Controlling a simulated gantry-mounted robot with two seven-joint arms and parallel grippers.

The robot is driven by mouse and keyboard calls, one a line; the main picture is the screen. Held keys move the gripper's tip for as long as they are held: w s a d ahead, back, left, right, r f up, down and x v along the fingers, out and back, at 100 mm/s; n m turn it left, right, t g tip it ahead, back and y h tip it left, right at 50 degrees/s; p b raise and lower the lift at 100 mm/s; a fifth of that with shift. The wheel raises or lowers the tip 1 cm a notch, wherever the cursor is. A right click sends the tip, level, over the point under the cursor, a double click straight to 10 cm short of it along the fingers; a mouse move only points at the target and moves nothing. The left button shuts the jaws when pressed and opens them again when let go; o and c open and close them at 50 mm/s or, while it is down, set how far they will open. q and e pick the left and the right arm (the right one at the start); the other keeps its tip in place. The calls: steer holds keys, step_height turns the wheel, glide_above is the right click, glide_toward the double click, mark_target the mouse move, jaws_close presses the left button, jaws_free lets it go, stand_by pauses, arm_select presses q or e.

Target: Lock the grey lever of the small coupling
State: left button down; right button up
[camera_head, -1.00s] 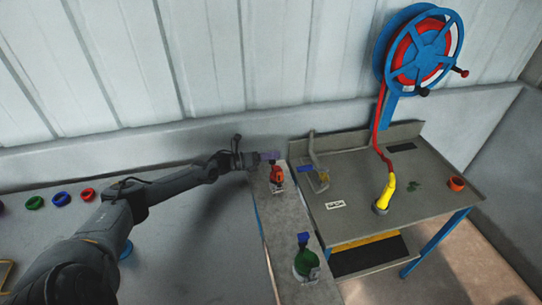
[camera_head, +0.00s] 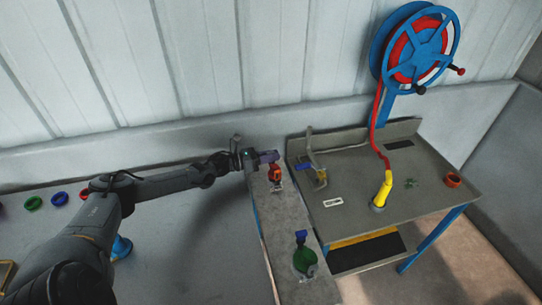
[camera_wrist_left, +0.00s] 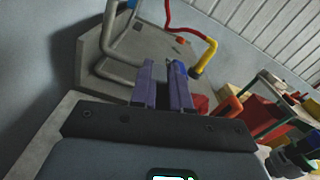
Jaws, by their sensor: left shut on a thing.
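My left gripper (camera_head: 270,157), with purple fingers, is at the top of a small red fitting (camera_head: 275,174) on the narrow grey ledge. The fingers also show in the left wrist view (camera_wrist_left: 164,88). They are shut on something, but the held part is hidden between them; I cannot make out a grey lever. In the wrist view red parts (camera_wrist_left: 229,107) show right of the fingers. A green fitting with a blue top (camera_head: 305,260) stands nearer on the same ledge. I cannot tell for certain which fitting is the small coupling. My right gripper is not in view.
Right of the ledge is a grey bench (camera_head: 350,185) with a bent grey pipe (camera_head: 311,148), a yellow nozzle (camera_head: 383,190) on a red hose and an orange ring (camera_head: 453,180). A blue hose reel (camera_head: 415,50) stands behind. Coloured rings (camera_head: 33,203) lie far left.

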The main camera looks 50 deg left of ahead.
arm_select(q)
steer(key=c, duration=1.2)
jaws_free()
steer(key=shift+s+a, duration=0.1)
steer(key=p+v, duration=0.2)
steer(key=v, duration=0.8)
steer(key=shift+s+a, duration=0.1)
steer(key=shift+s, duration=0.2)
